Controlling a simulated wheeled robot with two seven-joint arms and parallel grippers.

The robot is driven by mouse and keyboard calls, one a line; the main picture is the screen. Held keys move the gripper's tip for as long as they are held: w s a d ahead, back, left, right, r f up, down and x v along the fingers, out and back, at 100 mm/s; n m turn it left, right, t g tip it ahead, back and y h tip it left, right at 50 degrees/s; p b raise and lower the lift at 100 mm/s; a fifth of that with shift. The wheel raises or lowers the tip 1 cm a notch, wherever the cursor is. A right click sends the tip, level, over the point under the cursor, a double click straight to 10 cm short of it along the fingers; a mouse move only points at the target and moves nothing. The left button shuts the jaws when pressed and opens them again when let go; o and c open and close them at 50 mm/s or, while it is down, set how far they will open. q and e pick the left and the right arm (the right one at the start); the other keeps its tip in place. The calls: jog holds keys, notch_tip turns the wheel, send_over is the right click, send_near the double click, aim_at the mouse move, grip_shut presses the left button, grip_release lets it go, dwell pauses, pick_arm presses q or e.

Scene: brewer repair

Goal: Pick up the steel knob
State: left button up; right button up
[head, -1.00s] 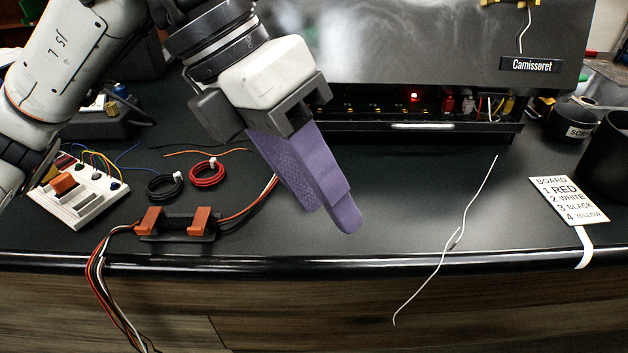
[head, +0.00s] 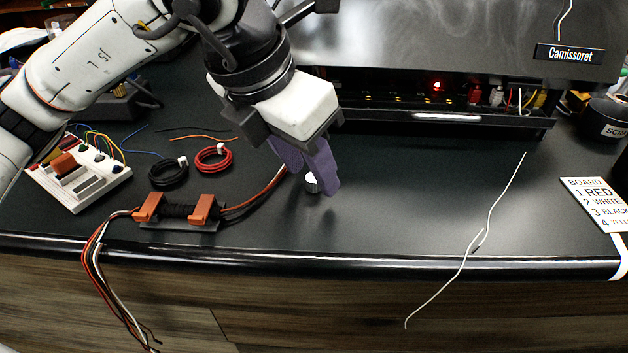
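The steel knob (head: 312,184) is a small, short cylinder with a pale top and a darker side. It stands on the black worktop in the middle of the head view, partly hidden by the fingers. My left gripper (head: 313,170) comes down from the upper left with its purple fingers tilted toward the worktop. One finger passes in front of the knob's right side, and the other shows above it to the left. The fingers overlap in this view, so the gap between them and any contact with the knob are unclear. My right gripper is not in view.
Left of the knob lie an orange-ended connector block (head: 178,211) with wires, a red wire coil (head: 213,158) and a black one (head: 168,174). A white wire (head: 466,255) crosses the front edge at right. The brewer (head: 440,112) stands behind.

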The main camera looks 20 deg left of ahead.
pick_arm(q)
jog(key=shift+w+d+f, duration=0.1)
jog(key=shift+w+f, duration=0.1)
jog(key=shift+f, duration=0.35)
grip_shut()
